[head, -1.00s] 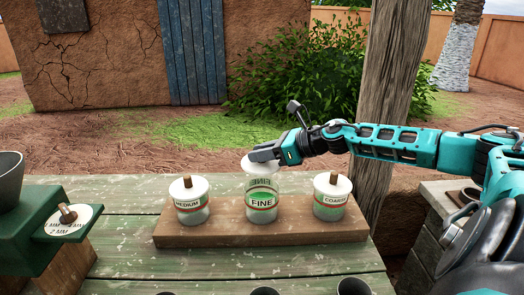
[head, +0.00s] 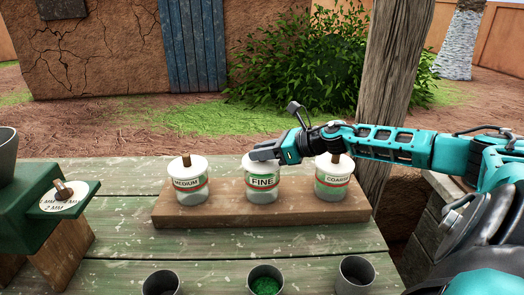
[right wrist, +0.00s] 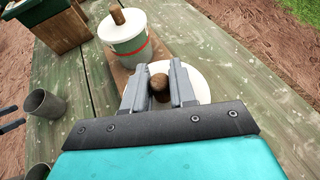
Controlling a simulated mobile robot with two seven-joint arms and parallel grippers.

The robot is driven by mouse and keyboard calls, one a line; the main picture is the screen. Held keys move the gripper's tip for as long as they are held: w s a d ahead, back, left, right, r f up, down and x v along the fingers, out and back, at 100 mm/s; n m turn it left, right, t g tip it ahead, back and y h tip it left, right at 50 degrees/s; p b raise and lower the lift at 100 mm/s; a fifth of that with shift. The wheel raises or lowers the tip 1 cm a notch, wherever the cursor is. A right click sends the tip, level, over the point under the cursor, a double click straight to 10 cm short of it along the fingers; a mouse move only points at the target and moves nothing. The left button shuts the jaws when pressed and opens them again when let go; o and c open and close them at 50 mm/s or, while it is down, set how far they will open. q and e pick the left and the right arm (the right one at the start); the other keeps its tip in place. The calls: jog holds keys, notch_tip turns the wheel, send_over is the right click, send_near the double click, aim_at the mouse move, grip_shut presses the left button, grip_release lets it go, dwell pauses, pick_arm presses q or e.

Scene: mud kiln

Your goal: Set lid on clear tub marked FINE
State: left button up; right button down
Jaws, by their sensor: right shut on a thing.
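The clear tub marked FINE (head: 262,189) stands upright in the middle of a wooden board, with a green label and red band. My right gripper (head: 264,154) is over its top, shut on the brown knob (right wrist: 159,84) of a white lid (right wrist: 199,80). In the head view the lid (head: 248,161) is level over the tub's mouth, down at its rim. The gripper partly hides it, so I cannot tell whether it is fully seated. My left gripper is not seen in the head view.
Lidded tubs marked MEDIUM (head: 188,184) and COARSE (head: 333,181) flank it on the board (head: 230,215). Three grey cups stand at the table's front, the middle one (head: 265,280) holding green material. A green machine (head: 30,205) is at left.

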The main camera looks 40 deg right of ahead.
jog(key=shift+f+b, duration=0.6)
jog(key=shift+f, duration=0.05)
jog(key=c, duration=0.8)
grip_release()
jog(key=shift+c, duration=0.2)
